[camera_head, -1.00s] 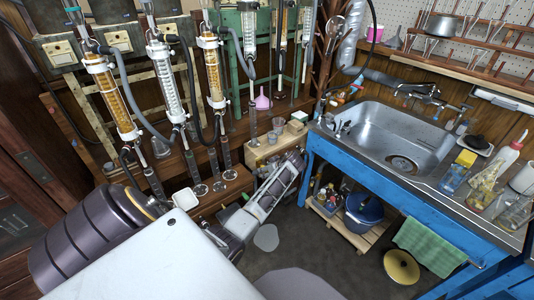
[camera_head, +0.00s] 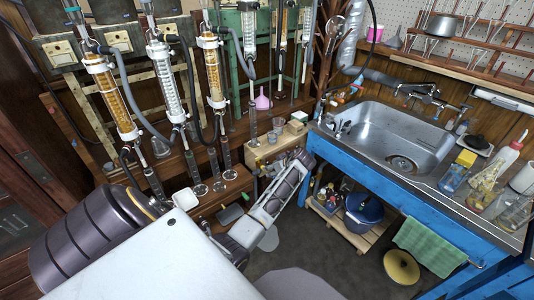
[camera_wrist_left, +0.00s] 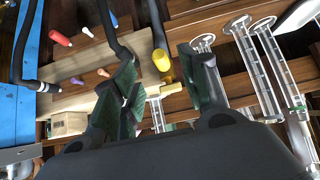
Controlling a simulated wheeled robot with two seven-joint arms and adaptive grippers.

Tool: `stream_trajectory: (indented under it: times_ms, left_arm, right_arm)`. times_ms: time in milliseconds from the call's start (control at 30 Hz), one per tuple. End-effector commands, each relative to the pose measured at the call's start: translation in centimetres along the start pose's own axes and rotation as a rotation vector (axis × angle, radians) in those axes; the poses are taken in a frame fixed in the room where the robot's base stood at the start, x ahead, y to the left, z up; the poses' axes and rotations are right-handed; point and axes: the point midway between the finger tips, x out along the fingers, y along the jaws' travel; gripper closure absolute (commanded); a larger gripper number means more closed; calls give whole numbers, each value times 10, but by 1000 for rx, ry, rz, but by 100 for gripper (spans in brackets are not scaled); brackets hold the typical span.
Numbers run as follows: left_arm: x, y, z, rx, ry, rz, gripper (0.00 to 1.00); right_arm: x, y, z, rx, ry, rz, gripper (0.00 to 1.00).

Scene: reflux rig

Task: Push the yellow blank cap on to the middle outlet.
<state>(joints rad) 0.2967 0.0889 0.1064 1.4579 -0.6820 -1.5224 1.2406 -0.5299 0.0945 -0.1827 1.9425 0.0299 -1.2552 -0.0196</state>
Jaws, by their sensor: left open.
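A small yellow piece (camera_wrist_left: 162,60), which looks like the blank cap, shows in the left wrist view at the edge of the wooden block (camera_wrist_left: 75,101), near the end of a black hose. A yellow-tipped stub lies just below it. My left gripper (camera_wrist_left: 165,78) is open, its green-lined fingers to either side of the yellow piece in the picture, with nothing seen between them in grip. In the head view the left gripper (camera_head: 257,178) is small, beside the wooden block (camera_head: 265,152). I cannot tell which fitting is the middle outlet. My right gripper is out of view.
Red (camera_wrist_left: 60,38), purple (camera_wrist_left: 77,80) and orange (camera_wrist_left: 103,72) pieces are on or by the block. Tall glass cylinders (camera_wrist_left: 270,65) stand close on the right of the wrist view. The blue sink bench (camera_head: 330,160) is right of the arm.

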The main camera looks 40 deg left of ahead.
Motion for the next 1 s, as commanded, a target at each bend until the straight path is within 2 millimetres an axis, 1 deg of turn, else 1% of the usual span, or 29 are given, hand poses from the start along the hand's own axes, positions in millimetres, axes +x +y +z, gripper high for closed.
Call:
stream_trajectory:
  times_ms: [33,200,400,600,1000]
  left_arm:
    - [-8,1,1,-1,-1,3,56]
    - [-33,0,1,-1,-2,1,56]
    - [-53,0,0,0,-1,2,56]
    - [-61,0,0,1,-1,-1,56]
    - [-61,0,0,0,0,0,56]
  right_arm:
    - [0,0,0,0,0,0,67]
    - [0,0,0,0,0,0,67]
    - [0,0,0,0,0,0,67]
    - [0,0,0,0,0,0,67]
    - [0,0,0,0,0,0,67]
